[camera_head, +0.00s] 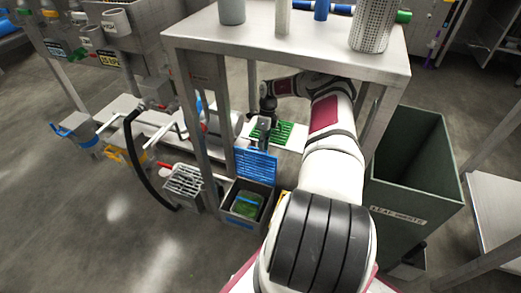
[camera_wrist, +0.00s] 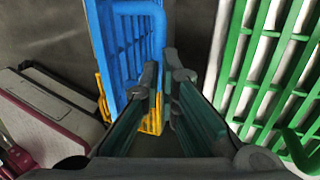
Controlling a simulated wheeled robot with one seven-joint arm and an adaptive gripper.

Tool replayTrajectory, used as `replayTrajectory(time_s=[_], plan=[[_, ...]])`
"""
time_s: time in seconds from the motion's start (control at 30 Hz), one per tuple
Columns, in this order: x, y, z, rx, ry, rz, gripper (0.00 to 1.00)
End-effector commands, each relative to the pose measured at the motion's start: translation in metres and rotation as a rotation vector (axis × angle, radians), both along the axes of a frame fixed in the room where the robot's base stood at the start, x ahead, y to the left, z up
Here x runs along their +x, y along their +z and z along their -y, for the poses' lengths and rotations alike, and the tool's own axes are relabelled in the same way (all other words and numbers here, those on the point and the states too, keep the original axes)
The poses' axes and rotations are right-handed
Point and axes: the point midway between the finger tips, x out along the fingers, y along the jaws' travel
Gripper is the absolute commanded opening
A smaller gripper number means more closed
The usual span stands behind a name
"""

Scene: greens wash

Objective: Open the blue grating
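The blue grating (camera_head: 256,165) stands raised and steeply tilted at the back of a grey box (camera_head: 229,211) under the steel table. In the wrist view the blue grating (camera_wrist: 128,45) is upright, left of centre, with its bar handle (camera_wrist: 150,9) at the top. My gripper (camera_head: 264,145) is at the grating's upper right edge. In the wrist view my gripper's fingertips (camera_wrist: 165,78) are close together, with the blue handle bar in the narrow gap between them. The fingers hide the lower part of that bar.
A green grating (camera_head: 290,134) lies behind the blue one and fills the right of the wrist view. A yellow grating (camera_wrist: 152,115) shows below the fingertips. The table legs (camera_head: 200,125), a grey grated box (camera_head: 184,185) and a green bin (camera_head: 412,165) crowd the arm. Floor at lower left is clear.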

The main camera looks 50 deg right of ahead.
Motion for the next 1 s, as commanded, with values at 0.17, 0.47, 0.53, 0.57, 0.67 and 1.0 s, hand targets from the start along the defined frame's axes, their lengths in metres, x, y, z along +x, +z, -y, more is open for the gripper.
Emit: replayTrajectory(time_s=[0.17,0.47,0.53,0.57,0.67,1.0], plan=[[-0.0026,-0.0223,-0.0119,0.03,0.018,-0.017,0.0],[-0.0016,-0.0209,-0.0102,0.034,0.017,-0.018,0.0],[-0.0016,-0.0207,-0.0103,0.034,0.017,-0.018,0.0],[-0.0016,-0.0207,-0.0103,0.034,0.017,-0.018,0.0],[-0.0016,-0.0206,-0.0104,0.034,0.016,-0.018,0.0],[-0.0018,-0.0202,-0.0103,0.035,0.015,-0.018,0.3]])
